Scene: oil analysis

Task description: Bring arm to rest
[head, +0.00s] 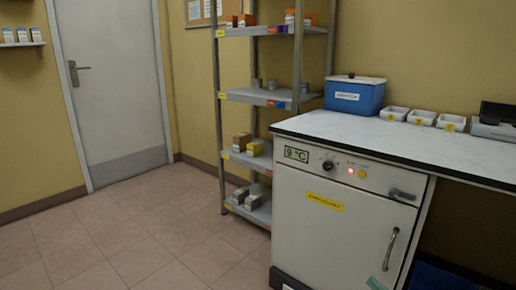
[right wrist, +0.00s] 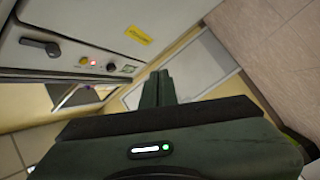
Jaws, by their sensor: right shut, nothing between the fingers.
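My right gripper (right wrist: 159,88) shows in the right wrist view, with its two dark green fingers together and nothing between them. In the head view only a small green bit of my right gripper (head: 376,284) shows at the bottom edge, in front of the cabinet's lower door. My left arm and gripper are in neither view.
The white cabinet (head: 325,230) has a display reading 9 °C, a lit red lamp and a handle, and stands under a worktop (head: 400,140). A blue box (head: 354,95) and small white trays (head: 422,117) stand on top. A metal shelf (head: 255,97) stands left; floor (head: 130,235) is clear.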

